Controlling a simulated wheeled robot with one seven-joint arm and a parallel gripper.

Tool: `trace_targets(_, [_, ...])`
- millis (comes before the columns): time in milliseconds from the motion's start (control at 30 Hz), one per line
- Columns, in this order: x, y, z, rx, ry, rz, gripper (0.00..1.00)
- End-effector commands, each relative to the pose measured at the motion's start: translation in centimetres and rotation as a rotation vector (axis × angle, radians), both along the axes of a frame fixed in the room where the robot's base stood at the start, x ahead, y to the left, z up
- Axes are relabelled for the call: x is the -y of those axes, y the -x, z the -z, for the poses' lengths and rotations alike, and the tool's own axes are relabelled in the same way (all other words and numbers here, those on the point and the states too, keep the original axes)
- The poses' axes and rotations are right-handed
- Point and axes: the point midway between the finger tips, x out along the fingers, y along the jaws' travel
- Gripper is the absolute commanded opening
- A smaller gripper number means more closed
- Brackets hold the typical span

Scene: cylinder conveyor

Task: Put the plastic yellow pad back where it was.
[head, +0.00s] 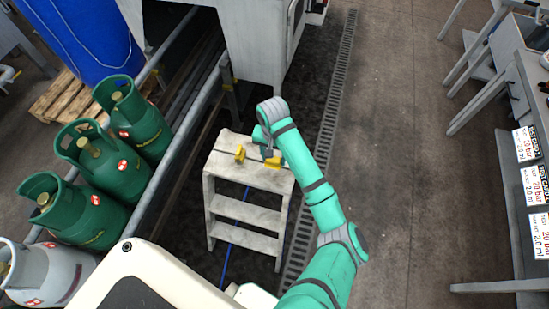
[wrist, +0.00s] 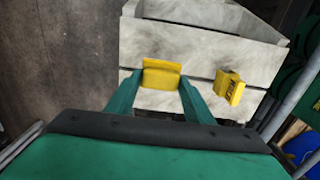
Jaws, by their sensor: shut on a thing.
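A plain yellow pad (wrist: 161,78) is between the fingertips of my gripper (wrist: 160,92) in the wrist view. The gripper is shut on it. In the head view the pad (head: 273,162) shows beneath my gripper (head: 268,153), over the right part of the grey step stool's top (head: 225,163). I cannot tell whether the pad touches the stool. A second yellow piece (head: 240,153) with dark markings sits on the stool top to the left. It also shows in the wrist view (wrist: 229,87), right of the held pad and apart from it.
Green gas cylinders (head: 93,160) and a grey one (head: 40,270) stand behind a metal rail (head: 160,130) left of the stool. A grey machine (head: 255,40) stands behind it. The floor (head: 400,150) to the right is clear up to the benches.

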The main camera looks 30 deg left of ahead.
Motion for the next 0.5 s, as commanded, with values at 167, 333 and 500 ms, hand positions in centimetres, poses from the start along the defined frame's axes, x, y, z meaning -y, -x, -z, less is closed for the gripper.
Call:
trace_targets(167, [-0.7, -1.5, 1.8, 0.002, 0.003, 0.000, 0.15])
trace_targets(333, [-1.1, -2.1, 2.8, 0.001, 0.003, 0.000, 0.15])
trace_targets(500, [-1.0, -2.2, 5.0, 0.002, 0.003, 0.001, 0.15])
